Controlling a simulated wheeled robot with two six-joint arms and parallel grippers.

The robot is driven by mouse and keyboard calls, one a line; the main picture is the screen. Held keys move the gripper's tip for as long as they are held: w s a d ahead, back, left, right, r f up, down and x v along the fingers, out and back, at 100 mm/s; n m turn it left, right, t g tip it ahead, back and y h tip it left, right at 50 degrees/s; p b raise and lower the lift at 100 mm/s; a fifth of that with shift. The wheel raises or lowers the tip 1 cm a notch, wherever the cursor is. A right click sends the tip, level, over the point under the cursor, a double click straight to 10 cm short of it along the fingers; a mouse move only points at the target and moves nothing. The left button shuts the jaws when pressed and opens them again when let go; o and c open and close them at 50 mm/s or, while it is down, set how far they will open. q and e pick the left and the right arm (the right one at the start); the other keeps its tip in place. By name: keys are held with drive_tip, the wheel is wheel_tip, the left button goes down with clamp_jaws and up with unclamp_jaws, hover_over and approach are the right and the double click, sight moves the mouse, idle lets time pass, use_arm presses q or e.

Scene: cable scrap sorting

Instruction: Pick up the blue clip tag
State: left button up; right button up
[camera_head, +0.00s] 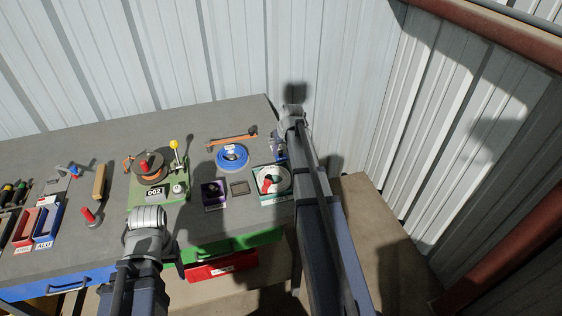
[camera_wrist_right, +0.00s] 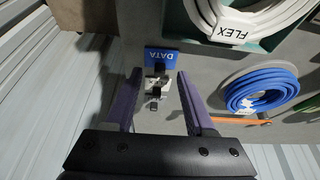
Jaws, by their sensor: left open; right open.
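A blue tag marked DATA (camera_wrist_right: 162,58) lies on the grey bench in the right wrist view, with a black clip and a pale piece beside it. A bit of blue by the right arm (camera_head: 281,156) in the head view seems to be the same tag, mostly hidden. My right gripper (camera_wrist_right: 158,80) is open above the bench. Its two purple fingers stand either side of the pale piece and clip, with nothing held; whether they touch the bench I cannot tell. My left gripper (camera_head: 150,235) is at the bench's front edge, its fingers mostly hidden by its wrist.
A blue cable coil (camera_head: 232,157) and a white FLEX coil in a green tray (camera_head: 273,196) lie close by. An orange-handled tool (camera_head: 232,141) is behind them. A cable reel (camera_head: 150,167) on a green stand is further left. Corrugated walls (camera_head: 330,90) stand close behind and right.

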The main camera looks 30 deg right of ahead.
sight(281, 156)
drive_tip(key=shift+b+x, duration=0.55)
drive_tip(key=shift+x, duration=0.6)
drive_tip(key=shift+r, duration=0.1)
clamp_jaws()
